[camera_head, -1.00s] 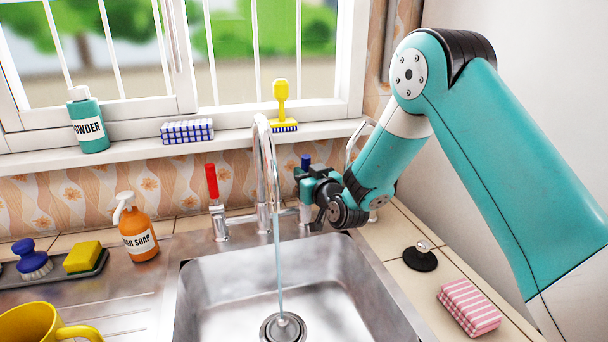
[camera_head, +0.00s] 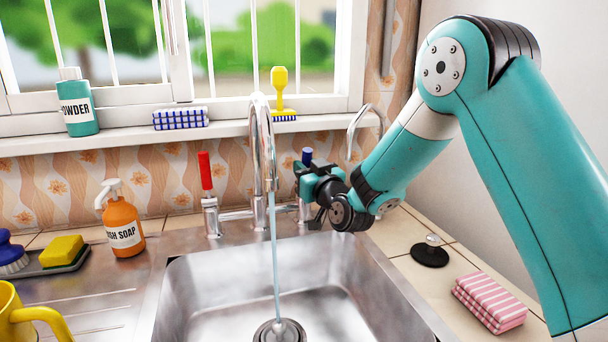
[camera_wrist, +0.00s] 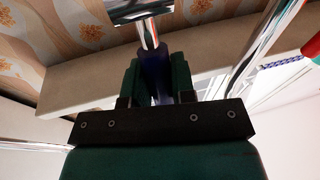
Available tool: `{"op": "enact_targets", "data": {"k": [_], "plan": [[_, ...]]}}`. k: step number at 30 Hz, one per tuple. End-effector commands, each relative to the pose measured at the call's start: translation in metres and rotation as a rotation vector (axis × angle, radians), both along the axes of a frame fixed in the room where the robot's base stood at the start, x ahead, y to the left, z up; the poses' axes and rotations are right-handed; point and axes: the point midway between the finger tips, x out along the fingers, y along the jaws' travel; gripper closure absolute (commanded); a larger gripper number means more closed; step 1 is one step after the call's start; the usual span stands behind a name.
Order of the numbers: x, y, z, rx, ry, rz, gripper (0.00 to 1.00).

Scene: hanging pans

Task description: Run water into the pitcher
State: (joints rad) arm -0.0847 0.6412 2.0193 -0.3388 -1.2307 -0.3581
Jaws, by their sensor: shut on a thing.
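A yellow vessel with a handle, likely the pitcher (camera_head: 14,318), stands on the drainboard at the lower left, cut off by the frame edge. The chrome tap's spout (camera_head: 260,125) rises behind the sink, and a thin water stream (camera_head: 276,250) falls from it to the sink drain. A red tap handle (camera_head: 205,171) is upright left of the spout. My gripper (camera_head: 308,176) is right of the spout, shut on the blue tap handle (camera_head: 307,156). In the wrist view the blue handle (camera_wrist: 156,82) sits between the fingers; its lower part is hidden by them.
The steel sink (camera_head: 210,272) is empty apart from the drain fitting. An orange soap bottle (camera_head: 122,225) and a yellow sponge (camera_head: 62,250) stand left of it. A black plug (camera_head: 430,254) and a striped cloth (camera_head: 490,302) lie on the right counter.

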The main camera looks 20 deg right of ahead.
Motion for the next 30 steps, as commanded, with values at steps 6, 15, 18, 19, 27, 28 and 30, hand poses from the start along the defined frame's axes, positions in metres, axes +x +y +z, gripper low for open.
{"op": "enact_targets", "data": {"k": [6, 15, 18, 19, 27, 28, 30], "plan": [[0.000, 0.000, 0.001, 0.000, -0.001, -0.001, 0.58], [0.000, 0.000, 0.000, 0.000, 0.000, 0.000, 0.50], [-0.004, -0.001, -0.003, 0.001, 0.001, 0.000, 0.50], [-0.007, -0.002, -0.004, 0.001, 0.001, -0.001, 0.50], [-0.054, -0.012, -0.017, 0.001, -0.001, -0.003, 0.50], [-0.060, -0.013, -0.019, 0.002, -0.001, -0.003, 0.50], [-0.074, -0.016, -0.020, 0.001, -0.004, -0.003, 0.50]]}}
